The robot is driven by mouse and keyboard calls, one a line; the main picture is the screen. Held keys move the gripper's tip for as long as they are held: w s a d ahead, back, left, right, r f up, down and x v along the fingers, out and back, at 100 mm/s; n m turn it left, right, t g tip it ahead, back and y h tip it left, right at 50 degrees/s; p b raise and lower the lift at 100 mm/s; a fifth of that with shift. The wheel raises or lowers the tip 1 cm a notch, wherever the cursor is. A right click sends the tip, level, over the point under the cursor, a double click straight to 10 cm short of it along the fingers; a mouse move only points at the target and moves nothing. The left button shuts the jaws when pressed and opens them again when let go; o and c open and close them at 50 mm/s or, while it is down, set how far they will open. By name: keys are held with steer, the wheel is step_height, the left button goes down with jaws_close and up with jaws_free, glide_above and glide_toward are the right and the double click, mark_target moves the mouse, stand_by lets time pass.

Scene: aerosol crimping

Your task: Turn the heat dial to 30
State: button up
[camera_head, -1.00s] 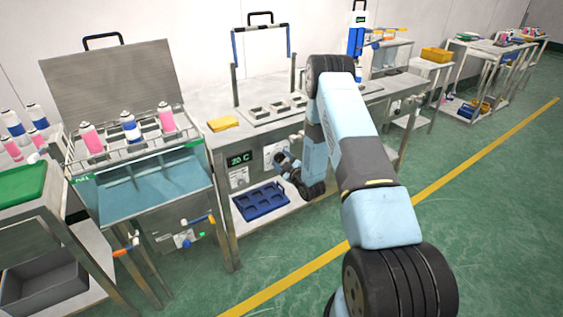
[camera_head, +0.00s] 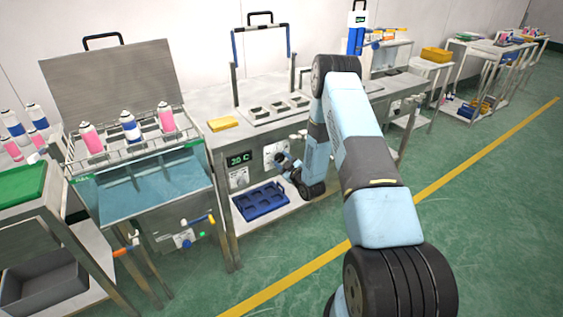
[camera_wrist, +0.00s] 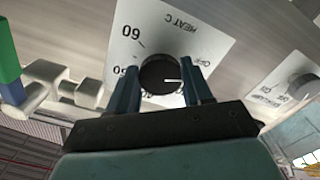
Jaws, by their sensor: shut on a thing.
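The black heat dial (camera_wrist: 158,77) sits on a white plate (camera_wrist: 150,35) marked HEAT C, upside down in the wrist view. The plate shows OFF and 60; lower numbers are partly covered by the fingers. The dial's white pointer line points right in that view, toward the right finger. My gripper (camera_wrist: 163,78) is shut on the dial, one finger on each side. In the head view my gripper (camera_head: 284,161) is small at the bench's front panel and hides the dial. The display (camera_head: 240,159) beside it appears to read 20 C.
A second knob (camera_wrist: 300,85) on its own plate is at the right of the wrist view. A metal fitting with blue and green parts (camera_wrist: 10,75) is at the left. A blue tray (camera_head: 261,201) lies on the shelf below. A water bath (camera_head: 150,185) stands left.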

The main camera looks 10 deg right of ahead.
steer(key=m, duration=0.5)
steer(key=shift+s+a+f, duration=0.1)
steer(key=shift+f, duration=0.05)
steer(key=shift+m, duration=2.4)
steer(key=shift+a, duration=0.1)
steer(key=o, duration=1)
steer(key=shift+o, duration=0.2)
steer(key=v, duration=1.3)
steer(key=shift+s, duration=0.3)
